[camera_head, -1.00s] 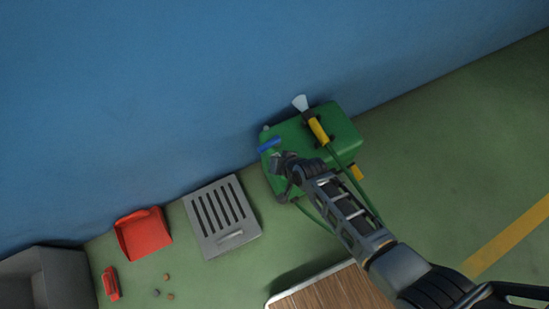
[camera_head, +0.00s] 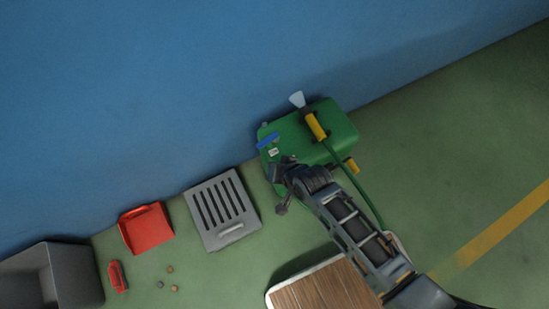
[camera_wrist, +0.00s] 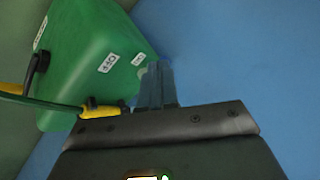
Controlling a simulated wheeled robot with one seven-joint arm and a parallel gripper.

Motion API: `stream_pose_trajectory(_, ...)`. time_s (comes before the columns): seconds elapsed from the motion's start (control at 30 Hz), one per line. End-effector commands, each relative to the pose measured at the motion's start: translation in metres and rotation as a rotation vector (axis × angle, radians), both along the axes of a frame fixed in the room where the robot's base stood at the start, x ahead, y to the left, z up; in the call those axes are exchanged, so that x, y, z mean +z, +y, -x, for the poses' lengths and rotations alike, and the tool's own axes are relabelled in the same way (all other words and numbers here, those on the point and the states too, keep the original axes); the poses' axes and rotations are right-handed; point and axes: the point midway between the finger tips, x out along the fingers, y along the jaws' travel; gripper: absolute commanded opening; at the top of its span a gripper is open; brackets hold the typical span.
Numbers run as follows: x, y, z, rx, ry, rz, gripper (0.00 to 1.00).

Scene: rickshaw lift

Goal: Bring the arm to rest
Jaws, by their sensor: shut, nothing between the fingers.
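My arm (camera_head: 350,228) reaches in from the lower right in the head view. My gripper (camera_head: 280,162) is at its far end, over the near left side of a green box-like machine (camera_head: 340,122). In the wrist view my gripper (camera_wrist: 156,84) is shut with nothing in it, its narrow fingers pointing toward the blue wall. The green machine (camera_wrist: 85,50) fills the upper left there, with white labels. I cannot tell whether the gripper touches it.
A yellow-handled nozzle (camera_head: 314,126) with a green hose lies across the machine. A grey floor grate (camera_head: 221,210), a red dustpan (camera_head: 146,229), a red brush (camera_head: 117,276) and a grey bin (camera_head: 75,275) line the blue wall (camera_head: 130,90). A wooden-topped platform (camera_head: 325,290) is at the bottom.

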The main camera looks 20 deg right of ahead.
Motion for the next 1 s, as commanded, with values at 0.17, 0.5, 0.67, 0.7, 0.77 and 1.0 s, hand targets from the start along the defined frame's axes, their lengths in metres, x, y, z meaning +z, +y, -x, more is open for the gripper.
stream_pose_trajectory(0.17,0.000,0.000,0.000,0.000,0.000,0.000,0.00)
stream_pose_trajectory(0.5,0.012,-0.004,0.028,0.010,-0.045,0.015,0.00)
stream_pose_trajectory(0.67,0.048,-0.015,0.079,0.029,-0.152,0.059,0.00)
stream_pose_trajectory(0.7,0.059,-0.019,0.093,0.034,-0.180,0.074,0.00)
stream_pose_trajectory(0.77,0.078,-0.025,0.112,0.042,-0.224,0.099,0.00)
stream_pose_trajectory(1.0,0.170,-0.052,0.180,0.073,-0.394,0.225,0.00)
